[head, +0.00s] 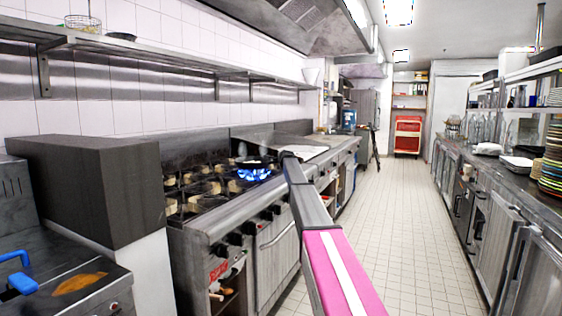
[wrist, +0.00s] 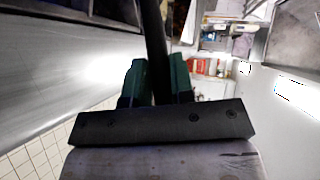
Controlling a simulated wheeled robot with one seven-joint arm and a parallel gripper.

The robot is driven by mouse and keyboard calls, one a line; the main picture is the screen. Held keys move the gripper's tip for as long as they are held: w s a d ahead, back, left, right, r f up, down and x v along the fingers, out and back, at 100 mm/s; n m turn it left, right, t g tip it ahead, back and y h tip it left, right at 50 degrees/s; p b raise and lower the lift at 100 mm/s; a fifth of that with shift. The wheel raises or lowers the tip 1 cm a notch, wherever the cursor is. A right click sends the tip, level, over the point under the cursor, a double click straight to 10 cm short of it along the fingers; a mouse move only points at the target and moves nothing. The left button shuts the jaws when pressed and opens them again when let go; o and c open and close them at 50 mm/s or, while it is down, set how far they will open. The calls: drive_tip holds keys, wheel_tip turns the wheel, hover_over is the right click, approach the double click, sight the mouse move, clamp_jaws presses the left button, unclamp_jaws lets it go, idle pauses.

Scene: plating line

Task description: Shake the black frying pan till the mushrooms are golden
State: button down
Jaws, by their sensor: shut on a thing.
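The black frying pan (head: 256,161) is over a lit burner on the range, with blue flames (head: 254,174) showing below it. I cannot tell whether it rests on the grate or hangs just above it. The mushrooms and their colour cannot be made out. In the wrist view, my gripper (wrist: 158,66) has its two green fingers shut on the pan's dark handle (wrist: 153,28). The pan's bowl cannot be made out there. In the head view, my arm reaches forward to the pan's right side and hides the handle.
The range (head: 190,190) has several other unlit burners left of the pan. A dark block-like unit (head: 95,185) stands at the near left. A wall shelf (head: 150,58) runs above. The tiled aisle (head: 395,215) is clear. A counter with plates (head: 553,165) lines the right.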

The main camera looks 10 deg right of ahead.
drive_tip(key=shift+f, duration=1.5)
idle(0.6)
idle(4.2)
drive_tip(key=s+d, duration=0.3)
drive_tip(key=shift+s+d, duration=0.15)
drive_tip(key=shift+d, duration=0.1)
drive_tip(key=w+a, duration=0.4)
drive_tip(key=shift+a, duration=0.15)
drive_tip(key=shift+s+d, duration=0.35)
drive_tip(key=shift+d, duration=0.05)
